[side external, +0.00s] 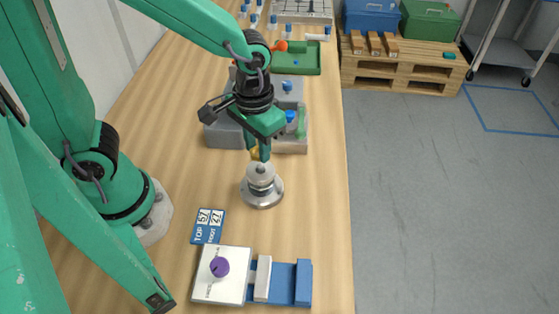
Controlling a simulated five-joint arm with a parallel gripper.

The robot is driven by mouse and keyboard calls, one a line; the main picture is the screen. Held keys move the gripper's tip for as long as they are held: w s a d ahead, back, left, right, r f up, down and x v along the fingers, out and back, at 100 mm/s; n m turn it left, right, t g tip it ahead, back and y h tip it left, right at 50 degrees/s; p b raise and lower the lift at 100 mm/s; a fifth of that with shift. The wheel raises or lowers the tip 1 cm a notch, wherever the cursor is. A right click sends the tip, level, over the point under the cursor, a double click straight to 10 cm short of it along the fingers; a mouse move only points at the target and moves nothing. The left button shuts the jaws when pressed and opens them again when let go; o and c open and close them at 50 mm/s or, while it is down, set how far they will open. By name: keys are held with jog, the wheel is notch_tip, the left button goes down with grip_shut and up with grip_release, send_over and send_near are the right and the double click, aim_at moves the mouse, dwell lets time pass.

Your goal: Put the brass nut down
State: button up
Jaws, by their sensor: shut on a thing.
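My gripper (261,151) points down over a round grey metal vessel (263,192) on the wooden bench. It is shut on the brass nut (255,153), a small gold-coloured piece that is partly hidden by the fingers. The nut is just above the vessel's stepped top. I cannot tell from this view whether it touches the top.
Behind the gripper is a grey tray or block (291,145) with blue-topped pieces. A green tray (299,58) is farther back. In front lie a blue number card (207,226), a white box with a purple knob (221,285) and a blue fixture (283,283). The bench right of the vessel is clear.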

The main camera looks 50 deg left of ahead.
jog(key=a+f+n, duration=0.1)
jog(key=a+n, duration=0.7)
jog(key=a, duration=0.1)
jog(key=shift+w+f, duration=0.15)
jog(key=shift+w, duration=0.3)
jog(key=shift+f, duration=0.1)
send_over(241, 165)
jog(key=shift+f, duration=2.85)
jog(key=shift+f, duration=2.05)
jog(key=shift+f, duration=0.15)
jog(key=o, duration=1)
